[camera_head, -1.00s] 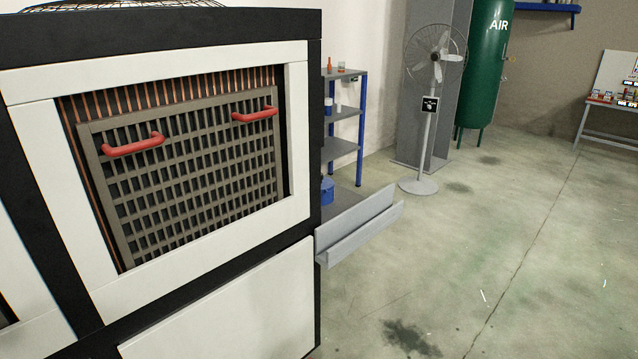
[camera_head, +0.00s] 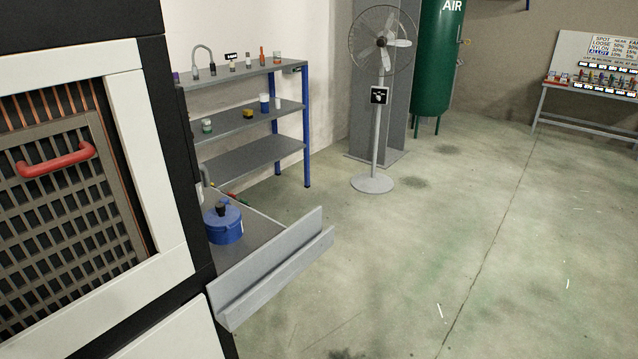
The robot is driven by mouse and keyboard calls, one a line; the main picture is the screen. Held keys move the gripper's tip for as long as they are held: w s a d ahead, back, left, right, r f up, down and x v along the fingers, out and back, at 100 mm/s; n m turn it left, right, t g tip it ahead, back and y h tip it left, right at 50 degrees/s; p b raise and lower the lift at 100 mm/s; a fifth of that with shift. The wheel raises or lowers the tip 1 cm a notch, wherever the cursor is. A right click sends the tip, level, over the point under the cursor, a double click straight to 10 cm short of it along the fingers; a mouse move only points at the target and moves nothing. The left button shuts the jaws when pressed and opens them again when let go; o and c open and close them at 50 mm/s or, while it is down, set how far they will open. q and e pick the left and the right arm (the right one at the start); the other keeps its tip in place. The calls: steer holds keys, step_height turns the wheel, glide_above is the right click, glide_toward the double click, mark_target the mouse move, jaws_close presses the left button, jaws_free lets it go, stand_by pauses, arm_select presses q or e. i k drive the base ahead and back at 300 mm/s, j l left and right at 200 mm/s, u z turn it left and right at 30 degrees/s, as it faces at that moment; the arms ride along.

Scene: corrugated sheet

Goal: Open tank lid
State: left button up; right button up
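A blue round tank (camera_head: 224,226) with a blue lid and a dark knob on top stands on a grey tray-like shelf (camera_head: 262,262) at the side of the large machine. Its lid looks shut. The tank's left side is close to the machine's dark edge. Neither of my grippers shows in the head view.
The black and white machine (camera_head: 175,255) with a grille and red handle (camera_head: 57,160) fills the left. Behind stand a grey shelf unit (camera_head: 255,118) with small bottles, a pedestal fan (camera_head: 376,120) and a green AIR tank (camera_head: 432,75). A bench (camera_head: 590,105) is at far right. The middle floor is clear.

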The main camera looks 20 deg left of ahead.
mark_target(222, 217)
steer(key=i+l, duration=0.1)
steer(key=i, duration=0.4)
steer(key=i+l, duration=0.15)
steer(key=i, duration=0.35)
steer(key=i+l, duration=0.1)
steer(key=i, duration=0.4)
